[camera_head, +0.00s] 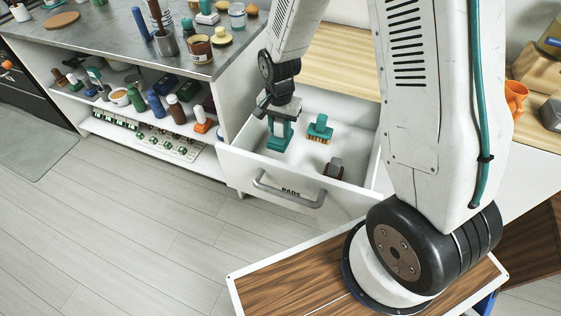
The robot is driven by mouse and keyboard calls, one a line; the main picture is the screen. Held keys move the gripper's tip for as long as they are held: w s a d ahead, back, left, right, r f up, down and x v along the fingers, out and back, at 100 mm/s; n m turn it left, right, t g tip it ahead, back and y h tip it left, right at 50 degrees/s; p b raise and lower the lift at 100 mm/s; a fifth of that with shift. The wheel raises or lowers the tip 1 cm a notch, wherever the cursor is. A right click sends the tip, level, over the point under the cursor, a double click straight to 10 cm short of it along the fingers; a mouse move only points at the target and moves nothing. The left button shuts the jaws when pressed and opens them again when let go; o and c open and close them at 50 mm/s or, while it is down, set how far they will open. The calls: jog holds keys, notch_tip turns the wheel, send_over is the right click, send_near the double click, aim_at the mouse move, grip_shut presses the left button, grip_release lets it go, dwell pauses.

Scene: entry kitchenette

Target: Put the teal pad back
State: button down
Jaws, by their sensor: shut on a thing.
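A teal pad (278,136) is in my gripper (283,112), which is shut on its upper part and points down inside the open white drawer (236,164). The drawer front is labelled PADS and has a grey handle. I cannot tell whether the held pad touches the drawer floor. A second teal pad (319,127), with a tan underside, stands in the drawer to the right of the held one. A dark grey-brown pad (334,168) lies near the drawer's front right.
The grey counter (110,38) at left holds cups, jars and bottles. Shelves below it are crowded with bottles and blocks. A wooden surface (345,58) lies behind the drawer. An orange mug (515,97) stands at right.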

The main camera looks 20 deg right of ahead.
aim_at(280, 149)
jog(key=shift+s, duration=0.1)
jog(key=shift+f, duration=4.85)
jog(key=shift+f, duration=0.2)
jog(key=c, duration=1.1)
grip_release()
jog(key=shift+o, duration=0.2)
jog(key=shift+r, duration=0.1)
